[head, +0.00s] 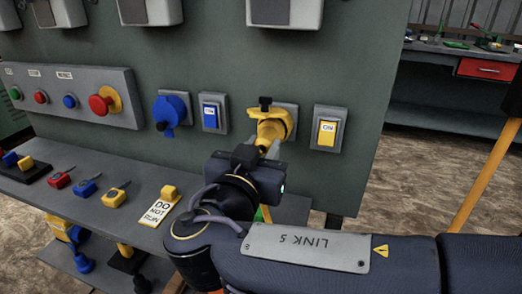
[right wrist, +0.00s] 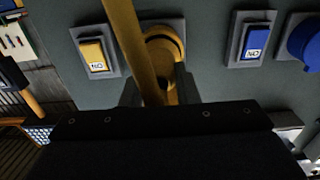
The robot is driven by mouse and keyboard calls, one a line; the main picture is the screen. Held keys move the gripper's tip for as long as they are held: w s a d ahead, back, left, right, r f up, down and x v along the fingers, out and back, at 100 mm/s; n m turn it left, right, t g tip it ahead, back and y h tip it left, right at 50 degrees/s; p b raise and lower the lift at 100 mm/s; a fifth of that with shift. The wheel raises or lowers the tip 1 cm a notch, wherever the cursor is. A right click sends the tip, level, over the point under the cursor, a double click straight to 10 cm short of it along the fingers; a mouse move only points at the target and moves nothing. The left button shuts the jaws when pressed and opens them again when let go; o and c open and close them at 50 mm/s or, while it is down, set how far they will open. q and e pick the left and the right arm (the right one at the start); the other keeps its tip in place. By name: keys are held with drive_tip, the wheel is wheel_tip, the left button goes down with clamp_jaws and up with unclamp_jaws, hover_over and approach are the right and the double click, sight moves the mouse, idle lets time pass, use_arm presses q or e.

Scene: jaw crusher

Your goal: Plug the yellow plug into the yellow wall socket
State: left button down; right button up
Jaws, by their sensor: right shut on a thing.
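The yellow wall socket (head: 278,124) is on the grey-green panel, between a blue switch and a yellow switch; it also shows in the right wrist view (right wrist: 168,36). My right gripper (head: 266,148) is right in front of it, shut on the yellow plug (right wrist: 157,90). The plug lines up with the socket's round mouth and appears to meet it. I cannot tell how deep it sits, as the gripper hides much of it. A thick yellow cable (right wrist: 126,45) crosses the right wrist view from the top to the plug. My left gripper is not in view.
The yellow switch (head: 327,133), blue switch (head: 210,117) and blue socket (head: 172,110) flank the yellow socket. A button box (head: 75,96) is further left. The grey shelf (head: 95,180) below holds padlocks and a DO NOT RUN tag (head: 160,208).

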drive_tip(key=shift+w+d, duration=0.1)
drive_tip(key=shift+w, duration=0.25)
drive_tip(key=o, duration=1.1)
drive_tip(key=shift+b+v, duration=0.85)
drive_tip(key=shift+v, duration=0.6)
drive_tip(key=b+v, duration=0.2)
drive_tip(key=v, duration=0.4)
